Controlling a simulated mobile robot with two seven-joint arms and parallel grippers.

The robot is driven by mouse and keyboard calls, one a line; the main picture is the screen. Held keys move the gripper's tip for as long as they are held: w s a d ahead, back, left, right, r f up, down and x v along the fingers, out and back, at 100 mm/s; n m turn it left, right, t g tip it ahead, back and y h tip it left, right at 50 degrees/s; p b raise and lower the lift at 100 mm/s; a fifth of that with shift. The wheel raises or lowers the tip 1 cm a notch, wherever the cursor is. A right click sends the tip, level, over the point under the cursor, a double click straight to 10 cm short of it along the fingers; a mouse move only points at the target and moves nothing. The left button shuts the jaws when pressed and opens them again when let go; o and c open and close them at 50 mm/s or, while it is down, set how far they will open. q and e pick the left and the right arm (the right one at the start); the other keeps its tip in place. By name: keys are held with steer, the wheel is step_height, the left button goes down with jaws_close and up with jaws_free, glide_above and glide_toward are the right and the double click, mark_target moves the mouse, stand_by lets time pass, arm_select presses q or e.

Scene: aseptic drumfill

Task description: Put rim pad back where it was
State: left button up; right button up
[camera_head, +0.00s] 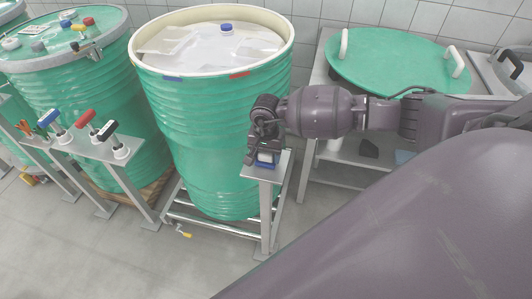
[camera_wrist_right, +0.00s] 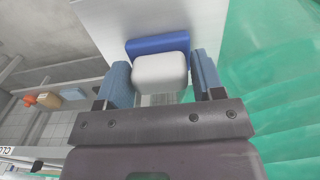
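The rim pad, a white block on a blue base, is at the top of a small metal stand (camera_head: 262,172) in front of the open green drum (camera_head: 215,130). In the head view its blue and white part (camera_head: 265,163) shows just under my right gripper (camera_head: 264,150). In the right wrist view the white block (camera_wrist_right: 160,72) lies between the two blue-padded fingers of my right gripper (camera_wrist_right: 162,80), close to both. I cannot tell whether the fingers press on it. My left gripper is not in view.
A closed green drum (camera_head: 70,70) stands at the left behind a rack with red, blue and black handles (camera_head: 85,118). A round green lid (camera_head: 395,55) with white handles lies on a table behind my right arm. The floor at front left is clear.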

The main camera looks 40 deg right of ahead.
steer(key=shift+o, duration=1.2)
steer(key=shift+r, duration=0.15)
